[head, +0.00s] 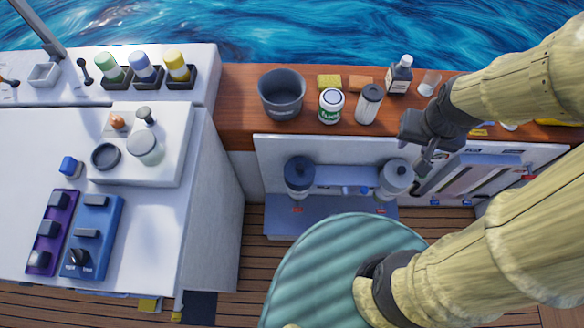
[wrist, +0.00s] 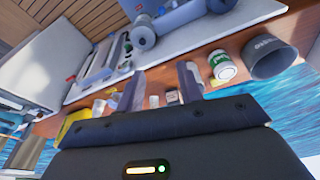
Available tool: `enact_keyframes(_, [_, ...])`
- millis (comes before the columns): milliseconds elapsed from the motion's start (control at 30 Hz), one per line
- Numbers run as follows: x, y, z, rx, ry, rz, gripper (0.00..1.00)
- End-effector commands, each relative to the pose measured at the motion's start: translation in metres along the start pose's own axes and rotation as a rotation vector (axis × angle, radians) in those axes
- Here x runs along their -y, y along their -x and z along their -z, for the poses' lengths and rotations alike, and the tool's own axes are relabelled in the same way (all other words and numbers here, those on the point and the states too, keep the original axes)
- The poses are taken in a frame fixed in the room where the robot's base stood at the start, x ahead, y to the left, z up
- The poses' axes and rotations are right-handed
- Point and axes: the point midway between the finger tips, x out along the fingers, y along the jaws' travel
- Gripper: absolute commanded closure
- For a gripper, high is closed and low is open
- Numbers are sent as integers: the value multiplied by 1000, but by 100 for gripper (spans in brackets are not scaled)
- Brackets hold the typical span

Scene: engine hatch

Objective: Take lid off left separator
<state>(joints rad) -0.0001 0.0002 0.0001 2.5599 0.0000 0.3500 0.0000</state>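The left separator (head: 298,188) stands against the white panel below the wooden shelf, with a dark blue lid (head: 298,169) on top. The right separator (head: 395,182) has a grey top and stands on the same blue-grey base; it seems to show in the wrist view (wrist: 143,32). My gripper (head: 421,178) is just right of the right separator in the head view, well away from the left one. In the wrist view its two fingers (wrist: 160,85) are apart with nothing held between them.
The wooden shelf (head: 235,100) holds a dark bucket (head: 282,92), a white-green can (head: 331,106), a filter cylinder (head: 369,103) and a bottle (head: 400,74). A white counter (head: 150,220) is at left. My arm covers the right side.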

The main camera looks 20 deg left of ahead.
Motion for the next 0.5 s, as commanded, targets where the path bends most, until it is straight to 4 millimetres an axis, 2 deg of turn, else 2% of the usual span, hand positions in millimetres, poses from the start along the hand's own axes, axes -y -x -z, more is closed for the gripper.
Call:
enact_keyframes(300, [0,0,0,0,0,0,64])
enact_keyframes(400, [1,-2,1,2,-3,1,46])
enact_keyframes(500, [9,-13,6,12,-23,8,46])
